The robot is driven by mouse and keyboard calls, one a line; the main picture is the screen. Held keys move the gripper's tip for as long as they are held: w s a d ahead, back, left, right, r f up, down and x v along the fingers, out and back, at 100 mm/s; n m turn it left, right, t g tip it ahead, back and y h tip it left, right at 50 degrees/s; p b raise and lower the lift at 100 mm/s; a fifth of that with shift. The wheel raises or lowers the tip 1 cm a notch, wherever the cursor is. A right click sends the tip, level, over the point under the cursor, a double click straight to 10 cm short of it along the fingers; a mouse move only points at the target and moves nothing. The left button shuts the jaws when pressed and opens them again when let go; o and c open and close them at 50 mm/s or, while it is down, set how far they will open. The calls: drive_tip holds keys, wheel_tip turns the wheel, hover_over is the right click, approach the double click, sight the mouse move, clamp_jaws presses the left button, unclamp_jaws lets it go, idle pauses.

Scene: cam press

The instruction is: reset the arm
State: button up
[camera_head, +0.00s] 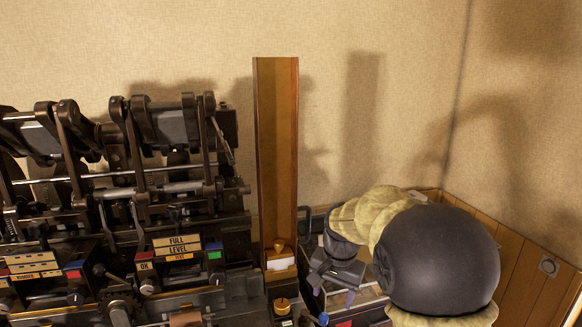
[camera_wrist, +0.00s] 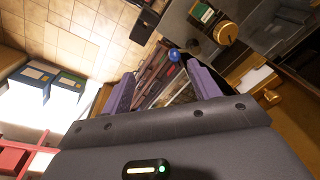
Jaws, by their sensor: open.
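My gripper (camera_head: 326,300) is low at the right of the dark press machine (camera_head: 165,190) in the head view, just right of the foot of the tall wooden post (camera_head: 277,160). In the wrist view my gripper (camera_wrist: 163,78) shows two purple fingers spread apart with a clear gap and nothing held between them. Beyond the gap lie several dark and red items in what looks like a tray; a small blue knob (camera_wrist: 173,54) shows near the right fingertip. My forearm hides part of the area behind the gripper.
A brass knob (camera_head: 282,305) sits close left of my gripper. Wood panelling (camera_head: 520,250) stands at the right. In the wrist view, blue binders (camera_wrist: 32,80) and tiled floor (camera_wrist: 70,30) show at left.

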drive_tip(key=s+d+f+n, duration=0.2)
drive_tip(key=s+f, duration=0.1)
drive_tip(key=s, duration=0.6)
drive_tip(key=s+d+f+n+t, duration=0.1)
drive_tip(key=s+d+f+n, duration=0.2)
drive_tip(key=s, duration=0.6)
drive_tip(key=shift+s+d+f+n, duration=0.2)
drive_tip(key=shift+d+f+n, duration=0.1)
drive_tip(key=shift+d, duration=0.05)
